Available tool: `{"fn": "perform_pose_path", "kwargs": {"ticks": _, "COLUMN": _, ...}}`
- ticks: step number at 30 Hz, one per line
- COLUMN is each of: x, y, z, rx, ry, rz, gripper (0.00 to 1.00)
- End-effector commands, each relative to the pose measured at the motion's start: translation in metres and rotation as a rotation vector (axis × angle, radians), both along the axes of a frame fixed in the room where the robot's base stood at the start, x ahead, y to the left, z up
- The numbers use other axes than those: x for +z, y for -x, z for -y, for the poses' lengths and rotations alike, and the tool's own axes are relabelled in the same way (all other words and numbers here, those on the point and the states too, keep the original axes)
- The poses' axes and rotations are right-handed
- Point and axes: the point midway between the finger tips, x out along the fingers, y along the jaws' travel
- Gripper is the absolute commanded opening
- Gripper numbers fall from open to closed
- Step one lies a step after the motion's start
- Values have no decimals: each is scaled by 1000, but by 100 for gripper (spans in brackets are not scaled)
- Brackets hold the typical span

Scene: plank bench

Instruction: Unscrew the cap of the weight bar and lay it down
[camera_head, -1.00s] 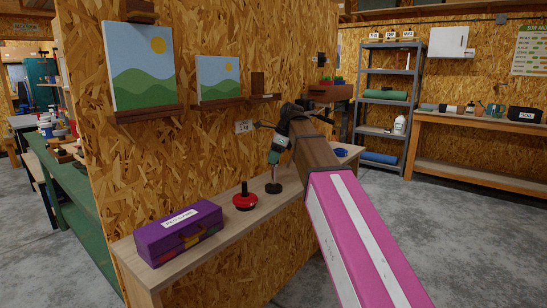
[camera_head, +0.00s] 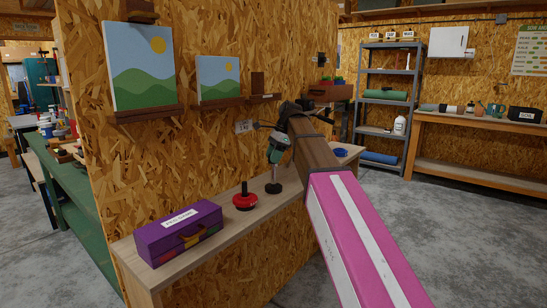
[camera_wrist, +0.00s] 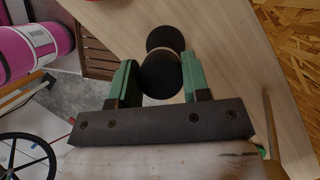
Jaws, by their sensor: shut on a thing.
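The weight bar (camera_head: 274,178) stands upright on the wooden bench, a dark post on a round dark base (camera_head: 273,188). My gripper (camera_head: 275,160), with green fingers, comes down over its top end. In the wrist view, the fingers (camera_wrist: 160,82) are shut on a round black piece, the cap (camera_wrist: 160,76), one finger at each side. A second black disc, seemingly the base (camera_wrist: 165,38), shows just beyond it. I cannot tell whether the cap is still joined to the bar; the fingers hide that spot in the head view.
On the bench (camera_head: 225,227), a red base with a dark post (camera_head: 245,198) stands left of the bar. A purple box (camera_head: 178,232) lies at the left end, a blue ring-like thing (camera_head: 341,152) at the right. The OSB wall stands close behind. The bench front is bare.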

Motion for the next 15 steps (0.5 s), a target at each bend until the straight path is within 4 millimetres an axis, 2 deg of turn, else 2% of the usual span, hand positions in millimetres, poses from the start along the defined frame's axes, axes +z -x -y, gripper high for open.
{"fn": "perform_pose_path", "kwargs": {"ticks": 15, "x": 18, "y": -1, "z": 0, "rx": -1, "ry": 0, "rz": 1, "gripper": 16}}
